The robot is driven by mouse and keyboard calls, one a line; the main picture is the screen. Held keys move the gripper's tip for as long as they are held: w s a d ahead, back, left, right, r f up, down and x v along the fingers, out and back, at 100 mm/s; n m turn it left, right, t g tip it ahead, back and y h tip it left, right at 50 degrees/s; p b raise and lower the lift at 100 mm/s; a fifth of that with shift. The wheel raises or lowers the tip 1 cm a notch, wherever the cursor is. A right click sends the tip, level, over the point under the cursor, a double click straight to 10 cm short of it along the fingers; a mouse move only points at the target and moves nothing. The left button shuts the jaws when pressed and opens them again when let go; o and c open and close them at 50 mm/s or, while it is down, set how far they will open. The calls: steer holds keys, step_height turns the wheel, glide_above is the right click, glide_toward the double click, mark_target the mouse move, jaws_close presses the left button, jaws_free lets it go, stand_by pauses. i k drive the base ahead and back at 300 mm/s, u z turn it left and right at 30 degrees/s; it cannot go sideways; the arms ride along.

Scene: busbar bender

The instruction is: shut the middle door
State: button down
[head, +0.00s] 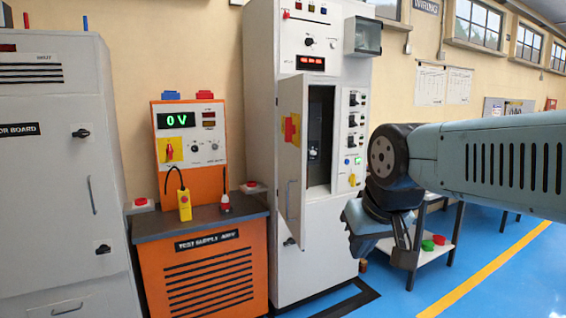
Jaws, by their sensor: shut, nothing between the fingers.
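The middle door (291,160) is a narrow pale grey panel on the tall cabinet (262,150) in the centre of the head view. It stands open, swung outward on its left side, with a red and yellow switch and a vertical handle (289,200) on its face. The dark opening (320,135) shows to its right, with equipment inside. My gripper (404,258) hangs to the right of the cabinet, apart from the door. It is shut and empty, and its fingertips are partly hidden by its own body.
An orange test supply unit (215,265) with a yellow pendant (184,205) stands left of the cabinet. A grey board cabinet (55,180) is at far left. A low table (440,245) with red and green buttons stands behind my gripper. Blue floor (500,275) is clear at right.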

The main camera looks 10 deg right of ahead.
mark_target(292, 100)
steer(key=i, duration=0.95)
steer(key=z, duration=0.05)
